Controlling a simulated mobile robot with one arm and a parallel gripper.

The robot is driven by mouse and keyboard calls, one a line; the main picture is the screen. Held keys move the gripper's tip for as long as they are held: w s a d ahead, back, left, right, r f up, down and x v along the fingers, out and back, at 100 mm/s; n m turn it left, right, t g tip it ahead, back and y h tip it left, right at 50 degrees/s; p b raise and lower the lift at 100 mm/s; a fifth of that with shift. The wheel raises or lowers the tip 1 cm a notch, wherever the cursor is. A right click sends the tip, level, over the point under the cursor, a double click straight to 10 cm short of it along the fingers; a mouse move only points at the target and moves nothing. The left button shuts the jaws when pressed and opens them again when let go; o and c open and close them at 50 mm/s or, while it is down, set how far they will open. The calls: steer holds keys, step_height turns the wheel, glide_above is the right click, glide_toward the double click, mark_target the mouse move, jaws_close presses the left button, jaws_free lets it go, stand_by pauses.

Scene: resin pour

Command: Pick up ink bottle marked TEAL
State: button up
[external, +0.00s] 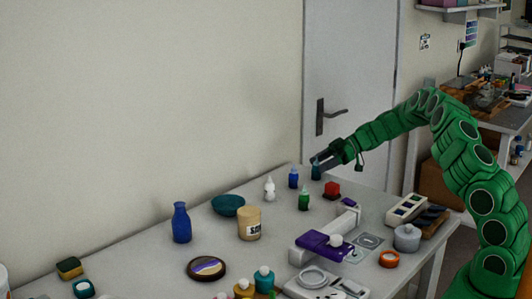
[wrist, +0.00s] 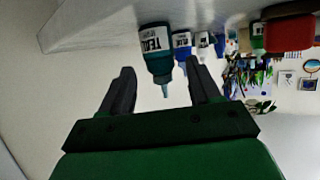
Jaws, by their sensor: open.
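The teal ink bottle (external: 316,173) stands upright near the back edge of the table. In the wrist view, which looks upside down, the bottle (wrist: 157,55) has a white label reading TEAL, and its nozzle points down in the picture. My gripper (external: 319,158) is at the bottle's top in the external view. In the wrist view my gripper (wrist: 160,70) is open, with one finger to each side of the bottle's cap and nozzle. I cannot tell whether a finger touches it.
A blue bottle (external: 293,179), a white bottle (external: 269,189) and a green bottle (external: 304,201) stand close by. A purple-topped device (external: 322,244) stands toward the front. A door (external: 350,75) is behind the table.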

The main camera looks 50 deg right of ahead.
mark_target(315, 167)
steer(key=shift+x, duration=1.85)
steer(key=shift+r, duration=0.1)
steer(key=c, duration=1)
steer(key=shift+r, duration=0.1)
step_height(315, 167, up, 3)
steer(key=shift+s+r, duration=0.1)
steer(key=shift+s, duration=0.05)
steer(key=shift+s+a+r, duration=0.5)
steer(key=shift+s+r, duration=1.1)
steer(key=shift+s, duration=0.65)
steer(key=shift+s+a+r, duration=0.5)
steer(key=shift+s+r, duration=1.1)
steer(key=shift+s, duration=0.65)
steer(key=shift+s+a+r, duration=0.45)
steer(key=shift+s+r, duration=1.15)
steer(key=shift+s, duration=0.65)
